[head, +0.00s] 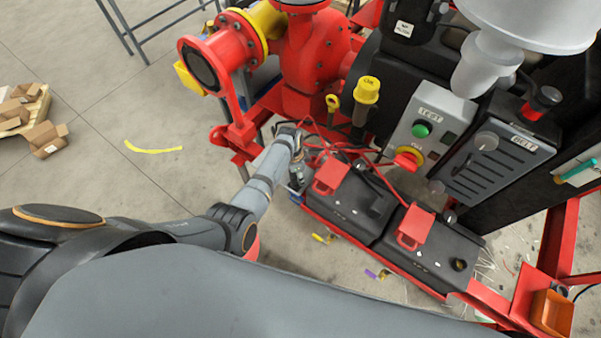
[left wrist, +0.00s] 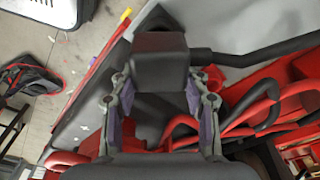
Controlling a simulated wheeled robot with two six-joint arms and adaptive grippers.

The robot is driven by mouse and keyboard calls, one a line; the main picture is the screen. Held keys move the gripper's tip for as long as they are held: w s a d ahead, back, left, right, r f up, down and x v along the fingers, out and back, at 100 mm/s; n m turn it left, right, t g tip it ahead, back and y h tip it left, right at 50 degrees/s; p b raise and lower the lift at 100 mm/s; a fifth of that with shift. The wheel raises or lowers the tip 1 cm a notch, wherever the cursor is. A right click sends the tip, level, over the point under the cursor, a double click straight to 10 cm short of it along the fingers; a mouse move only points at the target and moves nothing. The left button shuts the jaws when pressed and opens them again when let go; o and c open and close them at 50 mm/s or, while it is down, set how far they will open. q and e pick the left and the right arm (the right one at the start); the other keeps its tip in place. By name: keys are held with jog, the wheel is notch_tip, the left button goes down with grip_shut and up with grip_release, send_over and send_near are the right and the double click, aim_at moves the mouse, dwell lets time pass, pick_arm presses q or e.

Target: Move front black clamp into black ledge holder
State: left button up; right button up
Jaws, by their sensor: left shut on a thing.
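My left gripper (head: 297,178) reaches in from the left to the left end of the two black batteries on the red skid. In the left wrist view its fingers (left wrist: 160,88) are shut on a dark block-shaped thing, which looks like the black clamp (left wrist: 160,70). A black cable runs off to the right beside it. In the head view I cannot make out the clamp apart from the gripper and cables. I cannot pick out the black ledge holder in either view. My right gripper is not in view.
Two black batteries (head: 352,203) with red brackets (head: 414,227) sit on the skid. Red cables (head: 335,145) loop close behind my gripper. A grey switch box (head: 425,130) and red pump (head: 312,55) stand behind.

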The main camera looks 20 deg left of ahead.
pick_arm(q)
jog(key=shift+f+b, duration=0.8)
jog(key=shift+f, duration=0.25)
jog(key=o, duration=1.2)
jog(key=r, duration=0.4)
jog(key=a+r, duration=0.1)
jog(key=r, duration=0.7)
jog(key=shift+s+a, duration=0.3)
jog(key=shift+s, duration=0.05)
